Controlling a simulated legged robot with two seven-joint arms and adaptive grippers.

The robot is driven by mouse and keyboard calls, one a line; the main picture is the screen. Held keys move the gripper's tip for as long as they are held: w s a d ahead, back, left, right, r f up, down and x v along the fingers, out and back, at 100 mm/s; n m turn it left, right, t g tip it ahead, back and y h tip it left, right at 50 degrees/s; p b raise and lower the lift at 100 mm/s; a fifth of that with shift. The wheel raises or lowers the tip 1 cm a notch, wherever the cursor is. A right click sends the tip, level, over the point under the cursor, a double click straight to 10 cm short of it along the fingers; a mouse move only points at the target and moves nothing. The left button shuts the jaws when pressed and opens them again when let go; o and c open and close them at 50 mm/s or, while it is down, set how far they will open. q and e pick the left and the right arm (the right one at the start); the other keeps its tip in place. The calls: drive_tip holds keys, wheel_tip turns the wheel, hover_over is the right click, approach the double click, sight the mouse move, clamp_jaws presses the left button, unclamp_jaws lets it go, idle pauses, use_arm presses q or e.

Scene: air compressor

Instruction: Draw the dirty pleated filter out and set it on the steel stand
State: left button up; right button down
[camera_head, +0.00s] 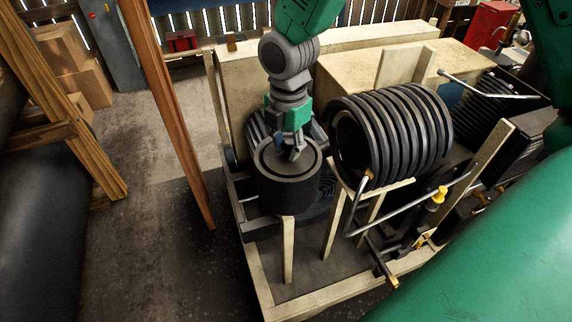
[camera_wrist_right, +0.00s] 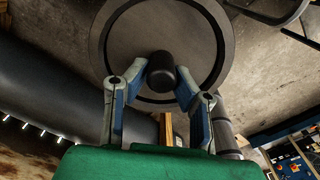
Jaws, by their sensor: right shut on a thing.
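A dark, thick cylinder (camera_head: 287,190) with a round rimmed end stands out in the middle of the head view. I take it for the filter, but its side looks smooth and I cannot make out pleats. My right gripper (camera_head: 294,153) reaches down to its upper end. In the right wrist view, the fingers (camera_wrist_right: 160,88) are shut around a black knob at the middle of its round end face (camera_wrist_right: 200,45). The fingers hide part of that face. My left gripper is out of view. I cannot pick out the steel stand.
A large black ribbed cylinder (camera_head: 405,130) lies just right of the held one. Cream posts (camera_head: 288,255) and bent metal rods (camera_head: 360,205) stand close by. A wooden post (camera_head: 168,110) rises at left. The concrete floor (camera_head: 135,235) is clear there.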

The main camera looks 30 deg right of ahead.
drive_tip(key=shift+w+d+r+p, duration=0.2)
drive_tip(key=shift+d+r+p, duration=0.15)
drive_tip(key=shift+r, duration=0.25)
drive_tip(key=shift+a+r+p, duration=0.35)
drive_tip(key=shift+r+p, duration=0.55)
drive_tip(key=r+p, duration=0.1)
drive_tip(key=p, duration=0.1)
drive_tip(key=r+p, duration=0.1)
drive_tip(key=shift+s+d+r, duration=0.1)
drive_tip(key=shift+d+r, duration=0.15)
drive_tip(key=shift+r, duration=0.1)
wheel_tip(320, 180, up, 2)
drive_tip(key=shift+a+r+p, duration=0.1)
drive_tip(key=shift+r+p, duration=0.05)
drive_tip(key=shift+p, duration=0.95)
drive_tip(key=shift+r, duration=2.6)
drive_tip(key=shift+f, duration=0.1)
